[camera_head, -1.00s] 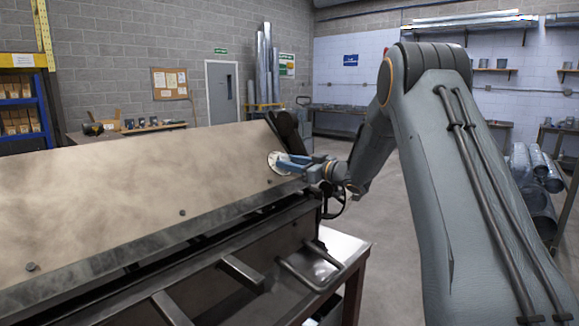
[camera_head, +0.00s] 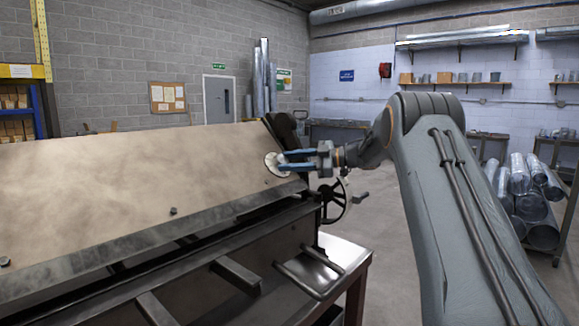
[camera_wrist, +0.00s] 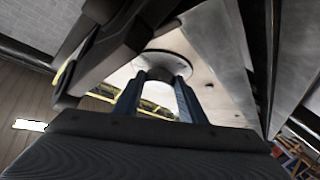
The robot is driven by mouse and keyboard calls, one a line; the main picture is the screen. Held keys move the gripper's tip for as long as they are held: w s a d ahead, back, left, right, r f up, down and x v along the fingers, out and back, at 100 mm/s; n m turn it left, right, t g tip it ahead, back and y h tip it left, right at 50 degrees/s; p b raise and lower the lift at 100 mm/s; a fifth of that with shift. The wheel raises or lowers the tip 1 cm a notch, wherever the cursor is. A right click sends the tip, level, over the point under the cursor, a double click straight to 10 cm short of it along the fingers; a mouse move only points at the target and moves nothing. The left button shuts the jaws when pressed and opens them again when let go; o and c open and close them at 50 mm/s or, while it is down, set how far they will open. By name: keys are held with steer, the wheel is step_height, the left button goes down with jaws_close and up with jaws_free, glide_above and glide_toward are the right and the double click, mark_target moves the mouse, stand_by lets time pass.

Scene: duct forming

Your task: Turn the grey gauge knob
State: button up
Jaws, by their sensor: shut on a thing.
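The grey gauge knob (camera_head: 274,166) is a pale round piece at the right end of the machine's tan sloped panel (camera_head: 130,180). My gripper (camera_head: 282,161) reaches it from the right, its two blue fingers at the knob. In the wrist view the knob (camera_wrist: 163,64) shows as a grey disc with a shiny round body below it. The fingers of my gripper (camera_wrist: 162,82) stand on both sides of that body and are shut on it. Any mark on the knob is too small to read.
A dark handwheel (camera_head: 335,202) stands just below my wrist at the machine's right end. Bar handles (camera_head: 310,280) stick out at the front. A rack of metal ducts (camera_head: 530,200) stands at the right. The floor (camera_head: 385,235) between is clear.

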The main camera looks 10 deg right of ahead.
steer(key=shift+r, duration=0.15)
steer(key=o, duration=1.1)
steer(key=shift+c, duration=0.2)
steer(key=f+b+v, duration=0.1)
steer(key=b+v, duration=0.1)
steer(key=v, duration=0.5)
steer(key=shift+d+r, duration=0.35)
steer(key=shift+r, duration=0.15)
steer(key=shift+s, duration=0.1)
